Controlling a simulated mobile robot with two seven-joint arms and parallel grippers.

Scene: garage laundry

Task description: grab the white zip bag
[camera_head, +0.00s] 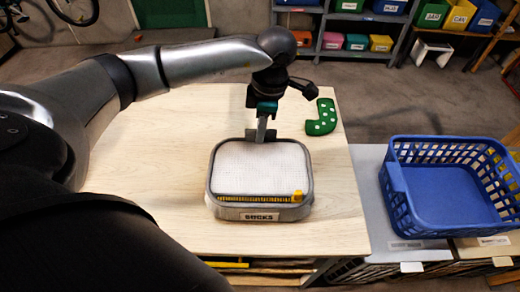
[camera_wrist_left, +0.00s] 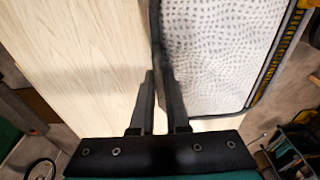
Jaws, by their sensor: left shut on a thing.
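The white zip bag (camera_head: 260,170) lies on the wooden table, with a white mesh top, grey sides, a yellow zip along the near edge and a label reading SOCKS. My left gripper (camera_head: 262,132) reaches down to the middle of the bag's far edge and is shut on it. In the left wrist view, the bag (camera_wrist_left: 220,50) fills the upper right, and its dark rim runs between the fingers of my left gripper (camera_wrist_left: 161,85). My right gripper is not in view.
A green spotted curved piece (camera_head: 321,118) lies on the table (camera_head: 175,130) behind the bag to the right. A blue basket (camera_head: 450,195) stands on a lower surface to the right. The table left of the bag is clear. Shelves with coloured bins stand at the back.

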